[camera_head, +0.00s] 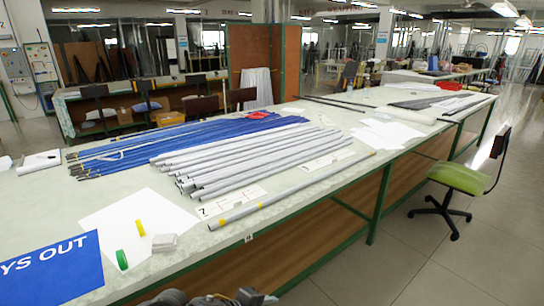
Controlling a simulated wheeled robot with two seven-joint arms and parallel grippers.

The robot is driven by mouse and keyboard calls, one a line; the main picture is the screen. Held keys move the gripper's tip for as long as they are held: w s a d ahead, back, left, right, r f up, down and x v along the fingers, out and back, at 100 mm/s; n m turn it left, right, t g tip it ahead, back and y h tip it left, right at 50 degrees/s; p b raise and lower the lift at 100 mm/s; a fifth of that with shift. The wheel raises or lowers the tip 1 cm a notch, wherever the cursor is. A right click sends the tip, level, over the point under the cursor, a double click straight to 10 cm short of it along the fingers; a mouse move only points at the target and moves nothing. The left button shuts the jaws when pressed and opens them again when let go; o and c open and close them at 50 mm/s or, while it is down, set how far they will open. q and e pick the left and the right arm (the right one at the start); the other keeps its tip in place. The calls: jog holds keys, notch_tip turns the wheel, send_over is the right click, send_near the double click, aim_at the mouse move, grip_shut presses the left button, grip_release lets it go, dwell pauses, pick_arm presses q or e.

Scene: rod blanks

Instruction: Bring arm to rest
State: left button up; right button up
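Grey-white rods (240,160) lie in a bundle on the long pale table (330,185). Blue rods (190,138) lie behind them in another bundle. A single grey rod with yellow bands (290,192) lies apart along the table's front edge. Only a small grey and black part of my own body shows at the bottom edge, below the table. No gripper fingers can be made out, and no arm reaches over the table.
A blue sign (50,275), white paper (135,225), green tape roll (121,260) and small pale block (164,243) lie at the table's left front. A green chair (460,178) stands right of the table. The floor at front right is clear.

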pick_arm(q)
jog(key=s+a+f+n+g+y, duration=0.1)
jog(key=s+a+f+n+y, duration=0.35)
jog(key=s+a+n, duration=0.75)
jog(key=s+a+f+n+g+y, duration=0.25)
jog(key=s+a+f+n, duration=0.25)
jog(key=s+a+n, duration=0.7)
notch_tip(320, 180, down, 25)
jog(key=s+y, duration=0.1)
jog(key=s, duration=0.1)
jog(key=s+a+f+m+g, duration=0.1)
jog(key=s+a+f, duration=0.2)
jog(key=s+f, duration=1.2)
jog(key=shift+s+a, duration=0.2)
jog(key=shift+s, duration=0.35)
jog(key=shift+g, duration=0.25)
